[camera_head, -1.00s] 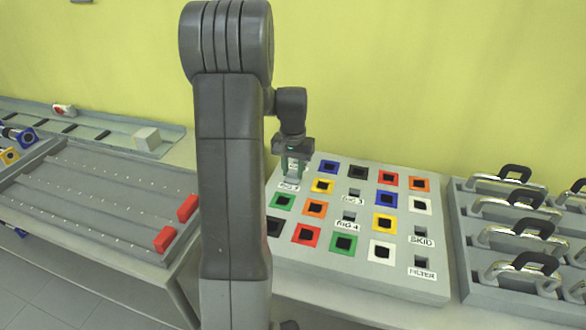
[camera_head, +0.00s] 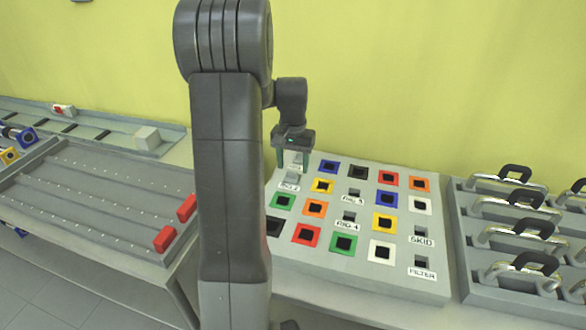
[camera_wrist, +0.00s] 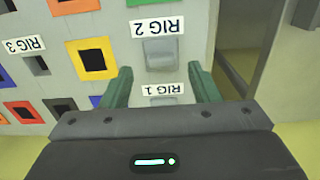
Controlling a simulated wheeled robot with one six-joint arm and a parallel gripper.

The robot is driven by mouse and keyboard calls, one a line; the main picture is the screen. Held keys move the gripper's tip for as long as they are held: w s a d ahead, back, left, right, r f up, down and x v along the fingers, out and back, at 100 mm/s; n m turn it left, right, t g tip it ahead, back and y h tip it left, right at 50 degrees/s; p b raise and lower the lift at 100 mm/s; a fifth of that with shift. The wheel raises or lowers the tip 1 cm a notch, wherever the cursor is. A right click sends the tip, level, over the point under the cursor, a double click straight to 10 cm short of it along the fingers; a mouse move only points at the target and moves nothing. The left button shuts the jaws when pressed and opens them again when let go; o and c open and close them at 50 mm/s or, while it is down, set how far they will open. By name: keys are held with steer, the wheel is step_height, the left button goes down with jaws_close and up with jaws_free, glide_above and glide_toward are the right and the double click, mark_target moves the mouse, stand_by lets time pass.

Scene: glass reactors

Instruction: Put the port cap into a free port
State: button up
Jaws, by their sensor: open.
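My gripper (camera_head: 293,166) is open over the far left corner of the grey port board (camera_head: 400,285). Its two green fingers show in the wrist view (camera_wrist: 160,85), apart, with nothing held between them. A grey block (camera_wrist: 160,53) sits at the spot labelled RIG 2, just beyond the fingertips; it also shows in the head view (camera_head: 292,178). Another grey piece (camera_wrist: 165,101) shows between the fingers by the RIG 1 label, partly hidden by my gripper body. Which piece is the port cap I cannot tell. The FILTER (camera_head: 421,261) and SKID (camera_head: 421,231) spots look like recesses without a block.
Several coloured square frames with dark centres, such as a red one (camera_head: 297,233), fill the board. A rack of metal handles (camera_head: 470,260) stands to the right. A grey tray with red blocks (camera_head: 164,238) stands left. The yellow wall is close behind the board.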

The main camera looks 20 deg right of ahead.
step_height(320, 180, up, 11)
stand_by(0.3)
steer(key=shift+r+p, duration=0.15)
steer(key=shift+p, duration=0.15)
step_height(320, 180, up, 8)
steer(key=p, duration=0.7)
